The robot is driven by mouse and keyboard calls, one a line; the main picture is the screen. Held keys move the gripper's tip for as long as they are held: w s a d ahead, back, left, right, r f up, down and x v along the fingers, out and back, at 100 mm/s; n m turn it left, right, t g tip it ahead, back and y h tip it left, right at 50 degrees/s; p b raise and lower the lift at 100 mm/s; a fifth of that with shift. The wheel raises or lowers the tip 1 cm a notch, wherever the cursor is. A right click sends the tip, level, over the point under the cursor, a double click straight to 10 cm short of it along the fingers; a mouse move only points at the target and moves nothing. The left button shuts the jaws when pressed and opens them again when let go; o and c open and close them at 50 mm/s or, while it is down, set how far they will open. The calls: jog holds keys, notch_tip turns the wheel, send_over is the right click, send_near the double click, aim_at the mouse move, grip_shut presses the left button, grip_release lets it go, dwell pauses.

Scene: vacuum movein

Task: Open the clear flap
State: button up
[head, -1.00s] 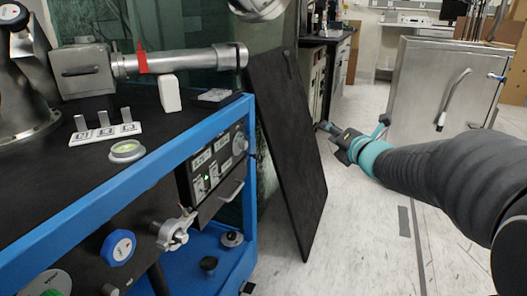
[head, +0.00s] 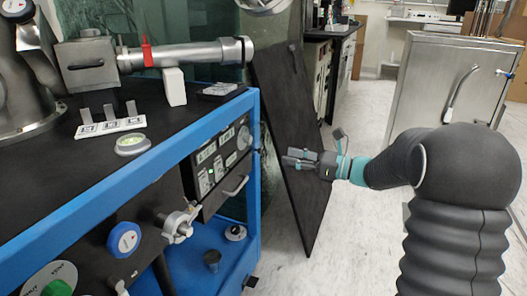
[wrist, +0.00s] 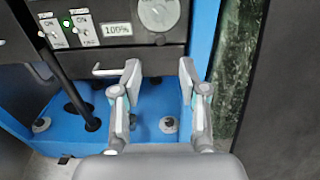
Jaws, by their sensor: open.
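My gripper (head: 300,160) is in front of the leaning black board in the head view, to the right of the blue-framed cart. In the wrist view its two fingers (wrist: 162,82) are apart with nothing between them. Beyond them is the cart's black control panel (wrist: 110,40), with a silver handle (wrist: 108,71), small switches with green lights, a "100%" label and a round dial (wrist: 158,12). The panel also shows in the head view (head: 205,170). My gripper stands apart from it. I cannot make out a clear flap for certain in either view.
The blue cart frame (head: 253,150) edges the panel on the right. A black board (head: 305,215) leans close to my gripper. A metal cabinet (head: 425,85) stands at the back right. Round knobs (head: 125,240) and a metal valve (head: 178,223) stick out of the cart front.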

aim_at(261, 150)
jog(key=x, duration=0.9)
jog(key=shift+d, duration=0.1)
grip_shut()
